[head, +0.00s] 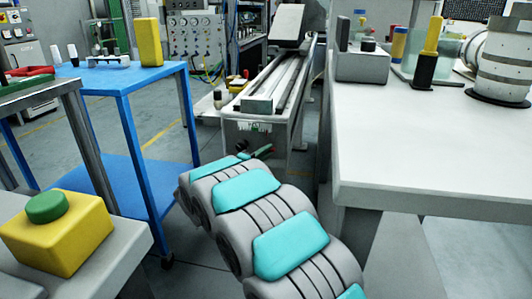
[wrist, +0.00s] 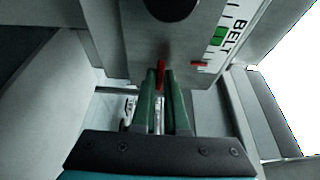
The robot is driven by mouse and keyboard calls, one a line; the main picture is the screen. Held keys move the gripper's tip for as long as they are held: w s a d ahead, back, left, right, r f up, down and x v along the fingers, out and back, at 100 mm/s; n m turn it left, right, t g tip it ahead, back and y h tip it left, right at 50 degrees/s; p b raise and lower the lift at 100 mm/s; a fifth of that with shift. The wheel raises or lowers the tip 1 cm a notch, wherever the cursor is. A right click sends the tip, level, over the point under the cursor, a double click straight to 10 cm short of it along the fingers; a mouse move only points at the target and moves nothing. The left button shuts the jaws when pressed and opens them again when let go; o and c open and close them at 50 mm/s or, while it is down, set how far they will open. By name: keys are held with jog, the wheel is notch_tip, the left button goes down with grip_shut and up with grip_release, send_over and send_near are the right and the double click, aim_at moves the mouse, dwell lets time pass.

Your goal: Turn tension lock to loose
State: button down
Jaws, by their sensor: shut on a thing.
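A narrow red lever (wrist: 161,74), apparently the tension lock, stands out from a grey panel (wrist: 145,40) in the wrist view. My gripper (wrist: 161,76) has its two green fingers closed on this lever, one on each side. Most of the lever is hidden between the fingers. In the head view, my gripper (head: 265,152) is at the near end of the long belt machine (head: 255,125), low on its front face, and is small there. The lock's exact setting cannot be read.
The panel carries a "BELT" label, a green mark (wrist: 219,36), a small red marker (wrist: 200,64) and a dark round part (wrist: 172,6). A blue table (head: 130,80) stands left and a white table (head: 430,140) right. A yellow box with a green button (head: 58,232) is near left.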

jog(key=shift+f+n, duration=0.1)
jog(key=shift+n, duration=0.2)
dwell(0.4)
jog(key=shift+d+f+n+t+y+p, duration=0.15)
jog(key=shift+n+t+y, duration=0.85)
jog(key=shift+n, duration=2.4)
jog(key=shift+d+n+t+y+p, duration=0.15)
jog(key=shift+n+t+y, duration=0.8)
jog(key=shift+n, duration=2.45)
jog(key=shift+f+n+t+y+p, duration=0.1)
jog(key=shift+n+t+y+p, duration=0.3)
jog(key=shift+n+t, duration=2.05)
jog(key=shift+n+g+y, duration=0.35)
jog(key=shift+n+g, duration=0.55)
jog(key=shift+n, duration=0.35)
jog(key=c, duration=0.9)
grip_release()
jog(key=shift+c, duration=0.2)
